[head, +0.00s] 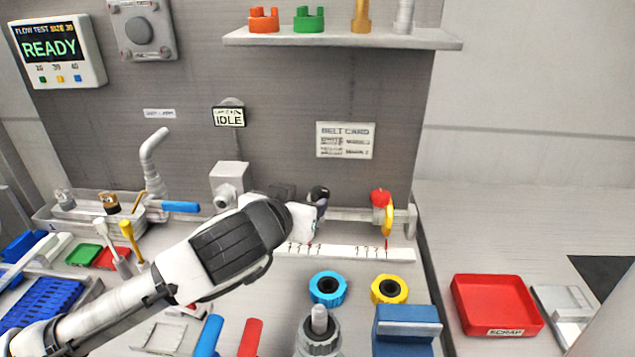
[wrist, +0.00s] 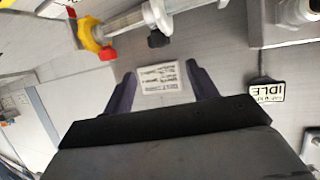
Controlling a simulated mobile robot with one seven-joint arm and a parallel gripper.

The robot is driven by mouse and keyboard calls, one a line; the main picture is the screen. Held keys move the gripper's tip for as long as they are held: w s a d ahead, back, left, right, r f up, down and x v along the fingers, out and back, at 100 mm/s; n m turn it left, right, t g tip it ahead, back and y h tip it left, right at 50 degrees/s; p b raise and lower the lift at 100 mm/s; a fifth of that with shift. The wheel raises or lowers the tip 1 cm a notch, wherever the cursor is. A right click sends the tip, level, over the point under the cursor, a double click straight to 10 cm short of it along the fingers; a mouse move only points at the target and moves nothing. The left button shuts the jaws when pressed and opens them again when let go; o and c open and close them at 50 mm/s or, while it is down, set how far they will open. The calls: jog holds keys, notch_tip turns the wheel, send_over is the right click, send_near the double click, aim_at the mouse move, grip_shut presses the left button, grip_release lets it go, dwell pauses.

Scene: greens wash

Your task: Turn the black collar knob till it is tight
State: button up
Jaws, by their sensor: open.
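The black collar knob (wrist: 158,39) shows in the wrist view, on the side of a pale collar (wrist: 157,13) that sits on a horizontal rod (wrist: 122,24). My gripper (wrist: 161,72) is open and empty; its two dark fingers are spread, with the knob apart from them, beyond the tips toward the top of the picture. In the head view my gripper (head: 300,194) is at the rod in front of the back panel, and my wrist hides much of the collar. I cannot tell how tight the knob is.
A yellow piece with a red knob (head: 380,197) sits at the rod's right. A white scale strip (head: 350,252) lies below. Blue (head: 328,288) and yellow (head: 389,290) rings lie in front. A red scrap tray (head: 497,305) is at right. The IDLE sign (head: 228,117) hangs on the panel.

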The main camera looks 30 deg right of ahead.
aim_at(320, 192)
jog(key=p+x, duration=0.1)
jog(key=x, duration=0.9)
jog(key=shift+f, duration=0.2)
jog(key=c, duration=1)
jog(key=shift+s, duration=0.1)
